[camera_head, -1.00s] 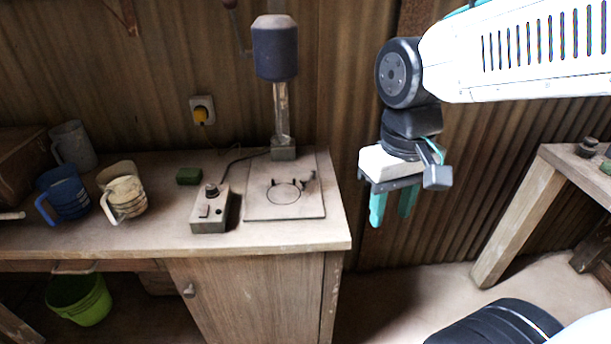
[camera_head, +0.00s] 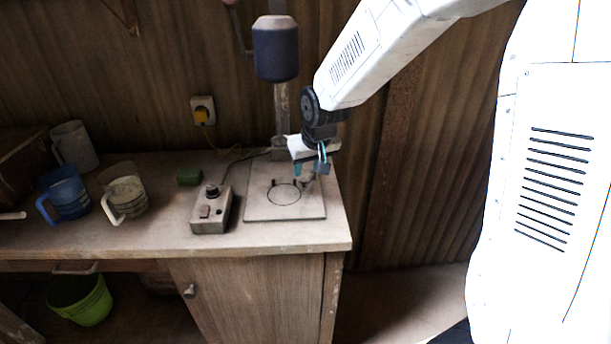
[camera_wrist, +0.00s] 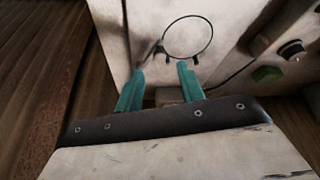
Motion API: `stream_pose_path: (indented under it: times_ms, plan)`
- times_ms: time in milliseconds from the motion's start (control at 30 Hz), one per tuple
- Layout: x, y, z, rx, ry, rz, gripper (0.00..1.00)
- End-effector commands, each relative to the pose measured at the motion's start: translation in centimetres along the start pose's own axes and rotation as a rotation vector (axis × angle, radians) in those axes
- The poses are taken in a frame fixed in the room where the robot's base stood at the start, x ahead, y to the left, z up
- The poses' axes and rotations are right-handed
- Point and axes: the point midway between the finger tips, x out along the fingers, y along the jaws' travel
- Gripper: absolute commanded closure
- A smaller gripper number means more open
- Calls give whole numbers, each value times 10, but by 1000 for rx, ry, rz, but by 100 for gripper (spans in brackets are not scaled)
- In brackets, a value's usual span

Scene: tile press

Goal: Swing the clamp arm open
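The tile press has a flat square base plate (camera_head: 262,208) on the bench, with a round outline (camera_head: 284,195) on it. A small dark clamp arm (camera_head: 309,186) sits at the right of that outline, partly hidden by my gripper (camera_head: 309,176). In the wrist view, the clamp arm (camera_wrist: 154,52) is a dark piece beside the round outline, close to the left finger. I cannot tell whether they touch. My gripper (camera_wrist: 161,73) has its two teal fingers apart, with nothing visibly held between them. The dark press head (camera_head: 276,48) is up on its column.
A control box (camera_head: 211,212) with a knob stands left of the plate, with a green block (camera_head: 189,176) behind it. A blue mug (camera_head: 66,194) and a pale mug (camera_head: 126,197) stand further left. The press column (camera_head: 281,105) rises close behind my gripper.

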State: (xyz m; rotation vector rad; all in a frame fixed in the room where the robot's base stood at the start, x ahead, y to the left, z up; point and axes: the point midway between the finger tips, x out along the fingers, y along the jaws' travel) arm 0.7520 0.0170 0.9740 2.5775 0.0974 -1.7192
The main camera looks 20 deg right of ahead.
Motion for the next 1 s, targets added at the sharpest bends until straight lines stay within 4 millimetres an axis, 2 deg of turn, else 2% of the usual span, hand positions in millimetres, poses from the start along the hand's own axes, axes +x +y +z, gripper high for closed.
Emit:
stream_pose_path:
  times_ms: [100, 300, 633, 767, 800, 1000]
  plan:
    - [21, 0, 1, 0, -5, 0, 61]
    - [42, 0, 1, 0, -3, 0, 61]
    - [45, 0, 0, 0, -1, 0, 61]
    - [45, 0, 0, 0, -1, 0, 98]
    - [45, 0, 0, 0, -1, 0, 100]
    - [45, -7, 1, -23, -2, -9, 100]
